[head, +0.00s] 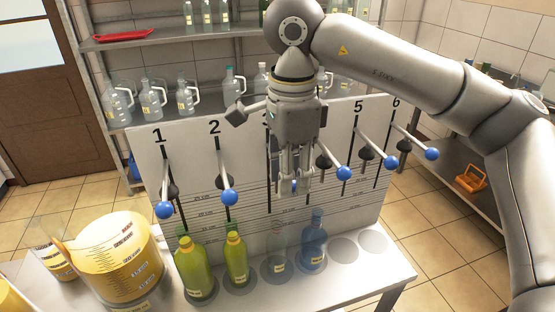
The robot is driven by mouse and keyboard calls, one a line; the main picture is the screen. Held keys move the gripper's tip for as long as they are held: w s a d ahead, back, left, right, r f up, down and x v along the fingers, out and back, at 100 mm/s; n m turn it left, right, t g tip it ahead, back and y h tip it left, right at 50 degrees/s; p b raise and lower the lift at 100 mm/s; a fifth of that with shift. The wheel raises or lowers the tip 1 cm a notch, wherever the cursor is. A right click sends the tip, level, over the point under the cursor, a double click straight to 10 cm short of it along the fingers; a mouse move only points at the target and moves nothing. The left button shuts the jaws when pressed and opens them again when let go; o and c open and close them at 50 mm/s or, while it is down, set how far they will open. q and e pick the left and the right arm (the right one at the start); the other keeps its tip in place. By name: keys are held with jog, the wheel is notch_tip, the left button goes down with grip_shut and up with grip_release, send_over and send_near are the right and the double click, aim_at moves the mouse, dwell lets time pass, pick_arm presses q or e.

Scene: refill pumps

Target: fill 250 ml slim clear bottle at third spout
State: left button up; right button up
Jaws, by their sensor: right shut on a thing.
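The slim clear bottle (278,248) stands upright on the white bench at the third place, with a small yellow label. Whether any liquid is in it is too faint to tell. My right gripper (292,188) points down in front of the panel (148,150), above the bottle and apart from it. It is shut on the blue-knobbed third lever (294,186), of which only a bit of blue shows between the fingers. The third spout and most of its number are hidden behind the gripper. My left gripper is not in view.
Green bottles (195,268) stand at places one and two, a blue bottle (314,245) at four. Places five and six (373,241) are empty. A large yellow measuring jug (115,262) stands at left. Neighbouring levers two (229,198) and four (343,173) stick out close by.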

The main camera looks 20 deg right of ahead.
jog(key=shift+s+f+b, duration=0.2)
jog(key=shift+f+b, duration=4.15)
jog(key=shift+f, duration=0.8)
jog(key=shift+c, duration=0.8)
jog(key=shift+f, duration=0.15)
jog(key=shift+f+b, duration=0.4)
jog(key=shift+b, duration=0.15)
notch_tip(320, 180, up, 11)
jog(key=p, duration=0.7)
jog(key=shift+r+p, duration=0.2)
jog(key=shift+p, duration=0.2)
jog(key=o, duration=0.9)
